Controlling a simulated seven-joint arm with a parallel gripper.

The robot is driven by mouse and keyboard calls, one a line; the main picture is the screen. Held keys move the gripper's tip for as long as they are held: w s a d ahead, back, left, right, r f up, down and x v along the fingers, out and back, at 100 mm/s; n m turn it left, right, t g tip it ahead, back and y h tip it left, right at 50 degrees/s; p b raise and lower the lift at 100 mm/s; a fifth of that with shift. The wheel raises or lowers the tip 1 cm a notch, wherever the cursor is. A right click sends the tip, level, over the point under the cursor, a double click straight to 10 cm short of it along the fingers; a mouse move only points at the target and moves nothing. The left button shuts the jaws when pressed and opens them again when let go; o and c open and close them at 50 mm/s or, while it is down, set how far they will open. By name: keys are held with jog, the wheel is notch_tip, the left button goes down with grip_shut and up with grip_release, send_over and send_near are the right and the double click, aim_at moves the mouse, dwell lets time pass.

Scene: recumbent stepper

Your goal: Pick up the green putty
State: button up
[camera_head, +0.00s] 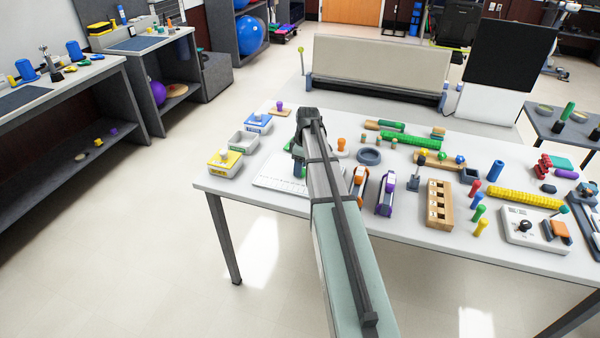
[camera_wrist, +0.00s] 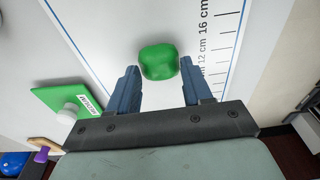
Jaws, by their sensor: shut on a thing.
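The green putty (camera_wrist: 158,61) is a rounded, smooth lump in the wrist view, between the two blue-grey fingertips of my gripper (camera_wrist: 160,75). My gripper is shut on it. A white sheet with a blue border and a centimetre scale (camera_wrist: 205,60) lies beneath; whether the putty touches it or is just above it, I cannot tell. In the head view my gripper (camera_head: 300,150) is low over the table's left part, and my arm hides most of the putty's area.
A green labelled lid or box (camera_wrist: 65,98) lies left of the putty in the wrist view. In the head view a yellow-lidded tub (camera_head: 224,161), a grey tub (camera_head: 243,142) and a blue-lidded tub (camera_head: 257,122) stand left. An orange-and-black clamp (camera_head: 358,185) stands right of my arm.

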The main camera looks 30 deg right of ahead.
jog(key=shift+c, duration=1.2)
jog(key=shift+r, duration=0.1)
